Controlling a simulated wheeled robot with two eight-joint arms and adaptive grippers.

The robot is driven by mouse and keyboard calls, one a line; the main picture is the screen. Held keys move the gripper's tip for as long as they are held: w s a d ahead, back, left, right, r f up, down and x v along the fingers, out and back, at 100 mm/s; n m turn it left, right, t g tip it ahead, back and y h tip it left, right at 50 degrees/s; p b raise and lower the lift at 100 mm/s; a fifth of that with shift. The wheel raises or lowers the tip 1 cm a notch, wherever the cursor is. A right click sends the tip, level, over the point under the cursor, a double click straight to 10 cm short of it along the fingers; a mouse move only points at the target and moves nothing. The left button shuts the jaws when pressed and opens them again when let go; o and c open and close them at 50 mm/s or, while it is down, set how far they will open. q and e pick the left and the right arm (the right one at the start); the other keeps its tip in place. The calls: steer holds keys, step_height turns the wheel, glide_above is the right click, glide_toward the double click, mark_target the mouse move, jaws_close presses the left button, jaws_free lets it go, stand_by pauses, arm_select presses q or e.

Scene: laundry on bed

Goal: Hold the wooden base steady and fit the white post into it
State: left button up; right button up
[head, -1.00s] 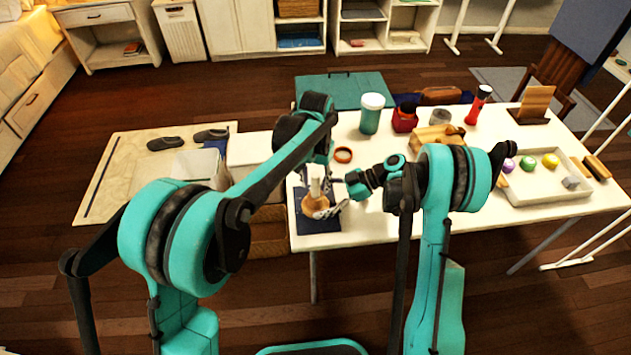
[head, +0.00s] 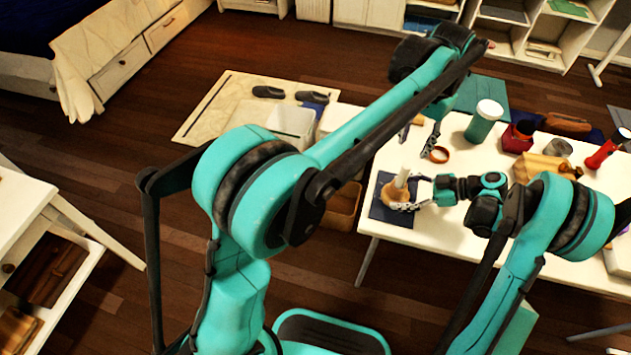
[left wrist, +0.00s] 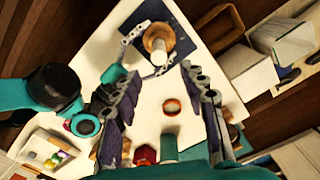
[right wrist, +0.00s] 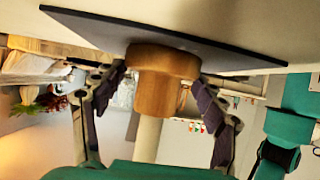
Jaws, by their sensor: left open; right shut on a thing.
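The wooden base (head: 394,193) sits on a dark blue mat (head: 392,213) at the table's near left corner. The white post (head: 403,178) stands upright at the base's middle; how deep it sits cannot be told. Both also show in the left wrist view, the base (left wrist: 156,38) and the post (left wrist: 160,60). My right gripper (head: 410,196) is shut on the base from the right side. In the right wrist view the base (right wrist: 163,80) is between its fingers, with the post (right wrist: 146,138) extending from it. My left gripper (head: 420,134) is open and empty, raised apart from the post.
An orange ring (head: 438,154) lies behind the base. A teal jar with a white lid (head: 483,122), a red container (head: 517,137) and a wooden block (head: 540,168) stand farther right. A white bin (head: 292,127) is on the floor left of the table (head: 460,235).

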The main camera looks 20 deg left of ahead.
arm_select(q)
steer(key=s+a+r+n+t, duration=0.1)
steer(key=s+a+t, duration=0.1)
steer(key=s+a, duration=0.35)
steer(key=s+a+r+n+t, duration=0.1)
steer(key=s+a+n, duration=0.15)
steer(key=a, duration=0.55)
steer(key=s+a+f+n+t, duration=0.2)
steer(key=s+a+f+t, duration=0.2)
steer(key=s+a+f, duration=0.4)
steer(key=s+a, duration=0.3)
steer(key=s, duration=0.1)
steer(key=shift+s+f, duration=0.2)
steer(key=shift+s, duration=0.1)
arm_select(e)
steer(key=o, duration=0.9)
steer(key=shift+o, duration=0.2)
